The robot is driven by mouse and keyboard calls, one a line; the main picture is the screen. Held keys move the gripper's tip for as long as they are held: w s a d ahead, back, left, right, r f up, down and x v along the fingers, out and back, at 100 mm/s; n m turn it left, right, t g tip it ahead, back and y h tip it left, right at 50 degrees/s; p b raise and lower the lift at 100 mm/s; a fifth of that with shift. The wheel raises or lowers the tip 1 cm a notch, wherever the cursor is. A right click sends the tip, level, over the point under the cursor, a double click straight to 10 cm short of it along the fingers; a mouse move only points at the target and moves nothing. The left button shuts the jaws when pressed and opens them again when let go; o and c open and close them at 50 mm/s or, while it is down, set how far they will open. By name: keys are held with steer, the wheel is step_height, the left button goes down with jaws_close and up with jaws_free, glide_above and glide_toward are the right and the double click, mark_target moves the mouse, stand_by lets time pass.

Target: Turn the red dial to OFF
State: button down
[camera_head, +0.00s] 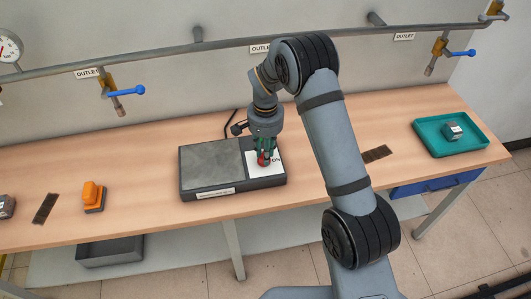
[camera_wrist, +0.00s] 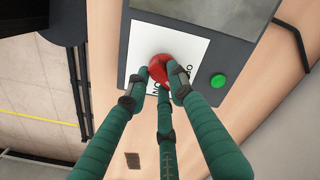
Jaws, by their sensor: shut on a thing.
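The induction heater (camera_head: 211,165) is a dark box with a grey top plate, lying on the bench. Its white label panel is at the right side, and the red dial (camera_head: 262,160) sits on it. In the wrist view the red dial (camera_wrist: 160,67) shows between the green fingers, on the white panel with partly covered lettering. My gripper (camera_head: 264,154) points down over the panel. It also shows in the wrist view (camera_wrist: 161,75), with its fingertips shut around the dial. The fingers hide part of the dial and its markings, so its setting cannot be read.
A green button (camera_wrist: 218,80) is beside the dial's panel. An orange object (camera_head: 93,194) stands on the bench at left, and a teal tray (camera_head: 425,140) holds a small grey block at right. Pipes with blue-handled valves (camera_head: 138,90) run along the wall.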

steer(key=n+b, duration=0.1)
steer(key=n, duration=0.2)
steer(key=shift+w+n, duration=0.15)
steer(key=shift+n, duration=0.15)
steer(key=shift+n+b, duration=0.45)
steer(key=shift+n, duration=1.15)
steer(key=c, duration=1.5)
jaws_free()
step_height(320, 180, up, 12)
steer(key=shift+r, duration=0.1)
